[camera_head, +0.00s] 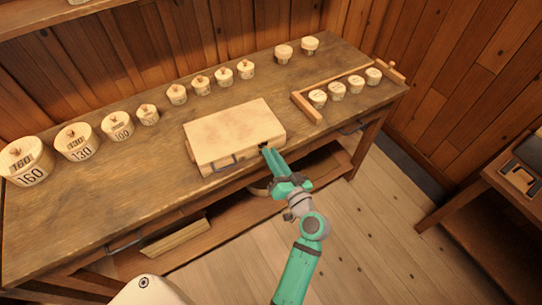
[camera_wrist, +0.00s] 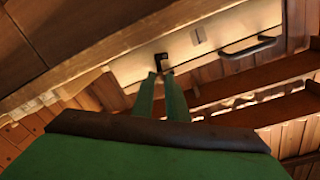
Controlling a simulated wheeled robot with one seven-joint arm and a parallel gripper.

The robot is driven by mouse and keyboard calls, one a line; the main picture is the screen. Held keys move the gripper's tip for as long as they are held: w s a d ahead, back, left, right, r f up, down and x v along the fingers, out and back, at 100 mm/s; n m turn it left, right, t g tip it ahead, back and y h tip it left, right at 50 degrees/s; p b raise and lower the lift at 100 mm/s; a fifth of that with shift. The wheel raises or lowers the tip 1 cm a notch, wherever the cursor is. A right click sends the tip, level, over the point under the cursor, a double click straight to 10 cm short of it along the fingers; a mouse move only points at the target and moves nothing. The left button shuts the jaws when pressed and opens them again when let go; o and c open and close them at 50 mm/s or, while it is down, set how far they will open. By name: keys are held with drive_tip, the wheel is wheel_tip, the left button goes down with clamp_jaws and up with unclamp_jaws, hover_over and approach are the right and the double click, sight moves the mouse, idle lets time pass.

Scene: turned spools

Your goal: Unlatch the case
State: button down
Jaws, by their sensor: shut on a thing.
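The case (camera_head: 235,130) is a flat, pale wooden box lying closed on the workbench. Its front carries a dark handle (camera_head: 224,163), which also shows in the wrist view (camera_wrist: 247,46). In the wrist view a small dark latch (camera_wrist: 162,62) sits on the pale front face, with a second small fitting (camera_wrist: 198,34) beside it. My gripper (camera_head: 266,151) reaches the right part of the case's front edge. In the wrist view its green fingers (camera_wrist: 163,76) are close together at the dark latch and shut on it. The fingertips hide part of the latch.
Several numbered spools (camera_head: 78,142) stand in a row behind the case. More small spools (camera_head: 337,90) stand beside a wooden rail (camera_head: 311,107) at the right. The bench top (camera_head: 100,205) is bare at front left. A side table (camera_head: 500,190) stands at far right.

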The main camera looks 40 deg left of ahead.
drive_tip(key=m, duration=0.2)
drive_tip(key=w+m, duration=0.1)
drive_tip(key=shift+d+f+m, duration=0.25)
drive_tip(key=shift+f+m, duration=0.05)
drive_tip(key=shift+f, duration=0.1)
drive_tip(key=shift+w+d+f+m, duration=0.1)
drive_tip(key=shift+f+m, duration=0.15)
drive_tip(key=shift+m, duration=0.6)
drive_tip(key=shift+f+m, duration=0.2)
drive_tip(key=shift+m, duration=0.7)
drive_tip(key=shift+w+d+f+m, duration=0.1)
drive_tip(key=shift+f+m, duration=0.15)
drive_tip(key=shift+m, duration=0.6)
drive_tip(key=shift+s+a, duration=0.15)
drive_tip(key=shift+a, duration=0.05)
drive_tip(key=c, duration=1.7)
unclamp_jaws()
drive_tip(key=shift+c, duration=0.2)
drive_tip(key=shift+d, duration=0.15)
drive_tip(key=v, duration=1)
drive_tip(key=shift+d, duration=0.3)
